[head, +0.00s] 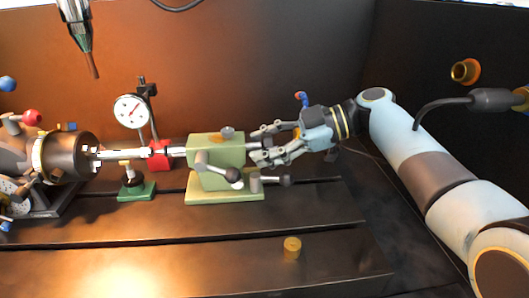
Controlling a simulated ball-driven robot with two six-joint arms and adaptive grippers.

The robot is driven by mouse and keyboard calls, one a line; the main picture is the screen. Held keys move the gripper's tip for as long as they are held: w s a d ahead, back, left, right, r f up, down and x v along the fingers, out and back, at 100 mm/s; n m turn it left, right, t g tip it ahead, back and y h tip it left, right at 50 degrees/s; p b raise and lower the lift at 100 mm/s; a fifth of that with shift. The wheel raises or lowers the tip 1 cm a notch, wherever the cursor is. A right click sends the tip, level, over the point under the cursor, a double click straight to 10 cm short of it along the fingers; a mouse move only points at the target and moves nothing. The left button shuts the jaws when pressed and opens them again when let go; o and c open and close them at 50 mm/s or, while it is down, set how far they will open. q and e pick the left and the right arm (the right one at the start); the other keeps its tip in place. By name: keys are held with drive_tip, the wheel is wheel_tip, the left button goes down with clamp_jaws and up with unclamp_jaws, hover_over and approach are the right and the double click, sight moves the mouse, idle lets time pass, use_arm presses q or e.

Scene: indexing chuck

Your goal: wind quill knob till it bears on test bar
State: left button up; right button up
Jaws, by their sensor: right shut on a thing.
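A green tailstock (222,160) stands on the slotted bed in the head view. Its pale quill (178,151) sticks out to the left, toward the shiny test bar (122,154) held in the dark chuck (72,156). The quill and the bar lie roughly in line. I cannot tell whether their ends touch. My right gripper (262,145) comes in from the right and is shut on the quill knob at the tailstock's right end. Its fingers hide most of the knob. My left gripper is not in view.
A dial gauge (132,111) stands on a red base (159,156) behind the bar. A small green stand (136,190) sits under the bar. Levers (221,174) stick out from the tailstock's front. A brass piece (292,248) stands on the bed's clear front part. A tool hangs above left.

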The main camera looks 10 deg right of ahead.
drive_tip(key=m+g+b, duration=0.2)
drive_tip(key=m+b, duration=0.1)
drive_tip(key=shift+f+m+g, duration=0.15)
drive_tip(key=shift+m+g, duration=0.25)
drive_tip(key=m+g+b, duration=0.2)
drive_tip(key=m, duration=0.1)
drive_tip(key=shift+b, duration=0.35)
drive_tip(key=m+g+y+b, duration=0.1)
drive_tip(key=m+g+b, duration=0.1)
drive_tip(key=m+b, duration=0.1)
drive_tip(key=m+g+y+b, duration=0.1)
drive_tip(key=m+b, duration=0.2)
drive_tip(key=m, duration=0.1)
drive_tip(key=shift+g, duration=0.3)
drive_tip(key=shift+m+y+b, duration=0.5)
drive_tip(key=shift+m, duration=0.7)
drive_tip(key=m+y, duration=0.1)
drive_tip(key=m, duration=0.1)
drive_tip(key=shift+m+g, duration=0.3)
drive_tip(key=shift+g, duration=0.1)
drive_tip(key=m+y, duration=0.1)
drive_tip(key=m, duration=0.1)
drive_tip(key=shift+m, duration=0.4)
drive_tip(key=shift+m+t+y, duration=0.5)
drive_tip(key=shift+m+y, duration=0.2)
drive_tip(key=shift+m, duration=1.4)
